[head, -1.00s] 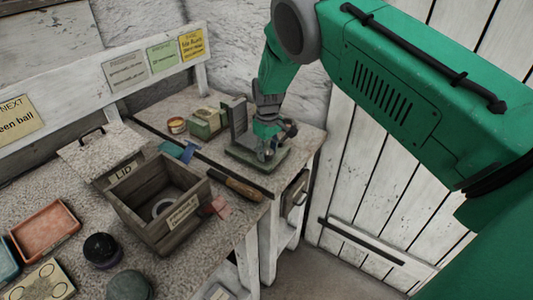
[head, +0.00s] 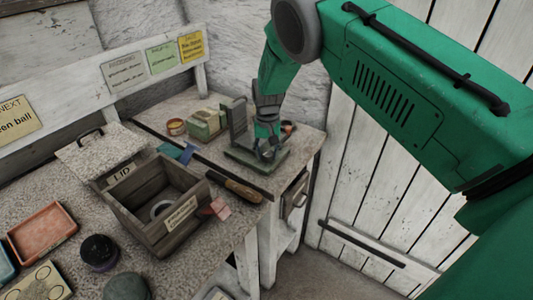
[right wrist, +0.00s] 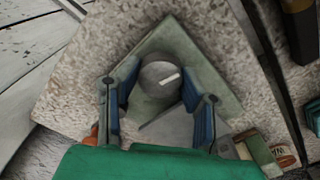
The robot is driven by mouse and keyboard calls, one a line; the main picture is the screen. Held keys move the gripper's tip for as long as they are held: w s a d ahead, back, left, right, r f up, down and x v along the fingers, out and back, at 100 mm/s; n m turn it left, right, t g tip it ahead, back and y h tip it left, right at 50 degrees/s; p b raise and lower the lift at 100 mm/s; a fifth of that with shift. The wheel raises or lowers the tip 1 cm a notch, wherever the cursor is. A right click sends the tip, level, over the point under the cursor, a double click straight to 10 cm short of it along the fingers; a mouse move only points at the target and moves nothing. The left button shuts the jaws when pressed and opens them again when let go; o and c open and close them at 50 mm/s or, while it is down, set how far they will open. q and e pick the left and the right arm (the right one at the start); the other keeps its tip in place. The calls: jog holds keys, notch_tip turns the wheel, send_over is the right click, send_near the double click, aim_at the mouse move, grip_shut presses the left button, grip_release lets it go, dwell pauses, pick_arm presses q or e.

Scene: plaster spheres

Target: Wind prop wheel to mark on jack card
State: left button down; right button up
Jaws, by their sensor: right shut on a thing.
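The prop wheel (right wrist: 156,76) shows in the right wrist view as a grey round knob with a short white line on top, pointing to the right and slightly up. It sits over a green-grey square base plate (right wrist: 213,80), which also shows in the head view (head: 243,155) at the bench's right end. My right gripper (head: 267,155) reaches down over the plate. In the wrist view its blue-padded fingers (right wrist: 157,92) are shut on the wheel, one on each side. Cards hang on the back board: grey (head: 124,73), green (head: 162,57) and yellow (head: 191,45). I cannot tell which is the jack card. My left gripper is out of view.
A dark upright plate (head: 236,117) and a green box (head: 206,124) stand by the base. A wooden-handled tool (head: 236,187) lies in front, beside an open wooden box (head: 137,207). The bench edge drops off to the right.

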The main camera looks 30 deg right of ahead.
jog(key=shift+w+r+m, duration=0.1)
jog(key=shift+m, duration=0.3)
jog(key=o, duration=0.9)
jog(key=shift+c, duration=0.2)
